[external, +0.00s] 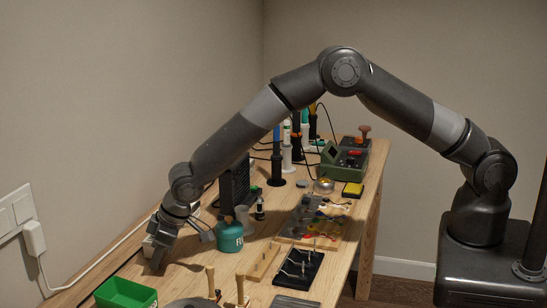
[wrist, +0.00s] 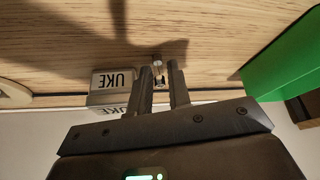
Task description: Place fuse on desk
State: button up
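The fuse (wrist: 158,69) is a small, clear cylinder with a metal end, seen in the wrist view between the tips of my gripper (wrist: 162,80). The fingers are close together and appear shut on it. In the external view my gripper (external: 158,265) is low over the far-left part of the wooden desk (external: 195,276), fingers pointing down. The fuse cannot be made out there. Its end looks close to the desk surface; whether it touches cannot be told.
A light box marked "UKE" (wrist: 112,80) is beside the fingers. A green bin (external: 125,294) stands near my gripper; it also shows in the wrist view (wrist: 285,65). A teal gas canister (external: 229,236) stands to the right. Bare wood lies around the fingertips.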

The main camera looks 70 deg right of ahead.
jog(key=shift+r, duration=0.1)
jog(key=v, duration=1.2)
jog(key=shift+r, duration=0.1)
jog(key=s+d+r+m+h, duration=0.2)
jog(key=s+d+r, duration=1.4)
jog(key=r, duration=0.3)
jog(key=s+d, duration=0.3)
jog(key=s, duration=0.6)
jog(key=s+d+r+m, duration=0.1)
jog(key=s+d, duration=0.3)
jog(key=s, duration=0.5)
jog(key=s+d+r+m+t, duration=0.1)
jog(key=s+d, duration=0.3)
jog(key=s, duration=0.5)
jog(key=shift+s, duration=0.15)
